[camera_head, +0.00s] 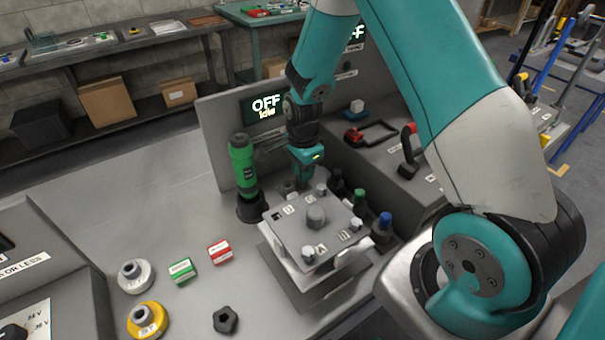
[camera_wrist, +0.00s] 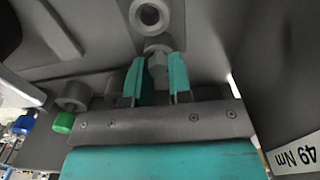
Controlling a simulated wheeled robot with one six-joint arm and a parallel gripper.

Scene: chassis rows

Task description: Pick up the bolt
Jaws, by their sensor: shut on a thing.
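My gripper (camera_head: 304,178) is over the far edge of the grey square plate (camera_head: 283,238), near its far left corner. In the wrist view its two teal fingers (camera_wrist: 158,80) are closed on a grey bolt (camera_wrist: 158,63), which sits upright between them. The head view does not show the held bolt clearly. Other grey bolts stand on the plate, one at the far side (camera_head: 321,189), one at the right (camera_head: 356,223) and one at the near side (camera_head: 308,254). A larger grey knob (camera_head: 316,216) is in the plate's middle.
A green tool (camera_head: 243,165) stands upright in a black holder left of the plate. Green-capped (camera_head: 360,198) and blue-capped (camera_head: 385,221) pieces stand to its right. A panel (camera_head: 266,108) reading OFF, Idle is behind.

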